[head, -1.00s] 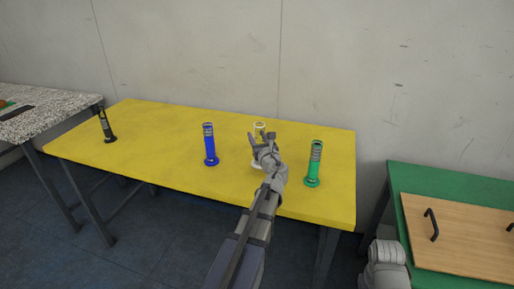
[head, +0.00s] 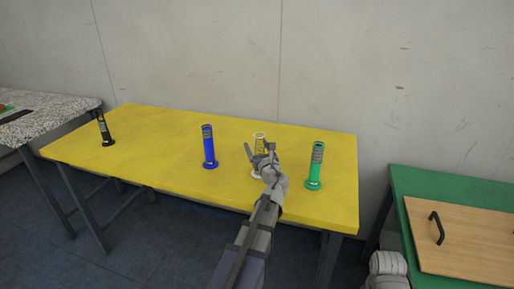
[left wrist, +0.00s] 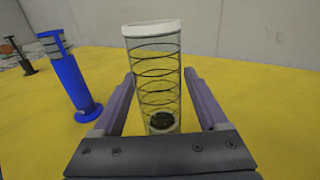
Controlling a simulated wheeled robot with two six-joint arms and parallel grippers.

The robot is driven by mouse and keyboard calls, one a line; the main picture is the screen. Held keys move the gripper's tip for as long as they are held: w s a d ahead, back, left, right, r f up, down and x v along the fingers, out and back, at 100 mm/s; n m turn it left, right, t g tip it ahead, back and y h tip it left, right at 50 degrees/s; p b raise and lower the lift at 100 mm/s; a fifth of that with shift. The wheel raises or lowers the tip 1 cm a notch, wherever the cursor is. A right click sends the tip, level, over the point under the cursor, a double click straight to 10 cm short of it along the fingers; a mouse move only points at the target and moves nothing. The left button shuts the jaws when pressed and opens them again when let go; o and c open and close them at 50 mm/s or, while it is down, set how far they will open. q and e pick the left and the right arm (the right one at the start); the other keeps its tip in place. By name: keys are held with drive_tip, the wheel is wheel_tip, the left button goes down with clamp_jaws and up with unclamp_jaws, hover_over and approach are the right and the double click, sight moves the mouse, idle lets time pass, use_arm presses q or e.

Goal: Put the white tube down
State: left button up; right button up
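The white tube (head: 259,139), clear-walled with dark rings and a white rim and base, stands upright on the yellow table (head: 160,180), between the blue and green tubes. My left gripper (head: 261,160) is at the near side of it and hides part of its lower body in the head view. In the left wrist view the white tube (left wrist: 154,70) stands between and beyond the two spread fingers, with a narrow gap on each side. The left gripper (left wrist: 160,85) looks open.
A blue tube (head: 209,147) stands left of the white one, a green tube (head: 316,166) right of it, and a black tube (head: 105,130) at the far left. A green table (head: 450,182) with a wooden board (head: 470,240) is at the right. The table between black and blue is clear.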

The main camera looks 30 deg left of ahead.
use_arm(q)
drive_tip(key=shift+r, duration=0.15)
drive_tip(key=shift+s+d, duration=0.25)
drive_tip(key=v, duration=1.1)
drive_tip(key=shift+d, duration=0.15)
